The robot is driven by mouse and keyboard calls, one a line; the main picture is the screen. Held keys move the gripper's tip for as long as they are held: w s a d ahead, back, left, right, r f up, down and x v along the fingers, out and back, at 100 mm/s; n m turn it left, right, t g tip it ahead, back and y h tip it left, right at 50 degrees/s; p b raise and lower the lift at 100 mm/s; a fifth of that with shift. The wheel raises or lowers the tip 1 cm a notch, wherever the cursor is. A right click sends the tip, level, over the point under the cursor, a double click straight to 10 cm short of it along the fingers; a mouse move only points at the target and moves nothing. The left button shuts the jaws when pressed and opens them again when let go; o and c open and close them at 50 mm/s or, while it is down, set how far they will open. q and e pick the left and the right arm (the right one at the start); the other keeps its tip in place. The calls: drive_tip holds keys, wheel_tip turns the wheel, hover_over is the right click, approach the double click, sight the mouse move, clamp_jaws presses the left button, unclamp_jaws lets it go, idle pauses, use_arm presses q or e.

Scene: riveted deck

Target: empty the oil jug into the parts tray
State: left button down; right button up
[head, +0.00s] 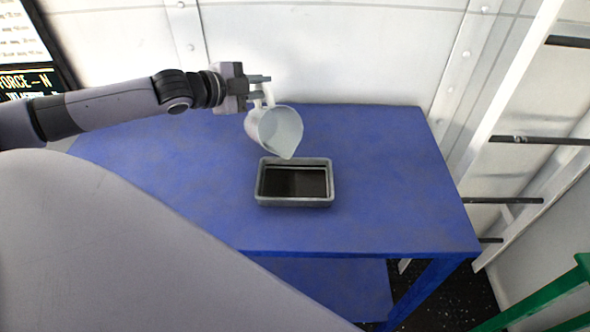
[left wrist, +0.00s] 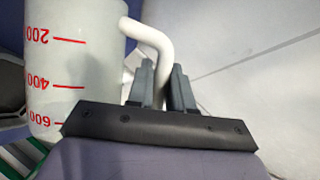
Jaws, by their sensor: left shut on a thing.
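The oil jug (head: 277,130) is pale grey with a spout and a handle. It is tilted, mouth towards the camera and spout pointing down, above the back edge of the parts tray. No stream shows at the spout, and the visible inside looks pale. My left gripper (head: 264,85) is shut on the jug's white handle, which also shows in the left wrist view (left wrist: 150,42). There the jug (left wrist: 75,60) shows red marks. The parts tray (head: 262,201) is a grey rectangular tray on the blue table, with dark, shiny contents. My right gripper is not in view.
The blue table (head: 400,200) is clear around the tray, with a lower shelf (head: 330,290) beneath. A white riveted wall (head: 330,55) stands behind. A rack with dark rungs (head: 540,140) is at the right, and a green frame (head: 545,295) at lower right.

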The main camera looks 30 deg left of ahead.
use_arm(q)
drive_tip(key=shift+a+r+p, duration=0.1)
drive_tip(key=shift+r+p, duration=0.2)
drive_tip(key=shift+p, duration=0.15)
drive_tip(key=shift+w+a+f+n+p, duration=0.1)
drive_tip(key=shift+w+a+n+p, duration=0.25)
drive_tip(key=shift+p, duration=0.35)
drive_tip(key=shift+f+h, duration=0.2)
drive_tip(key=shift+h, duration=0.1)
drive_tip(key=shift+a+g, duration=0.1)
drive_tip(key=shift+g, duration=0.2)
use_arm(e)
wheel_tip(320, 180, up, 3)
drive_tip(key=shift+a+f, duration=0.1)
use_arm(q)
drive_tip(key=shift+a+f+n, duration=0.1)
drive_tip(key=shift+n, duration=0.15)
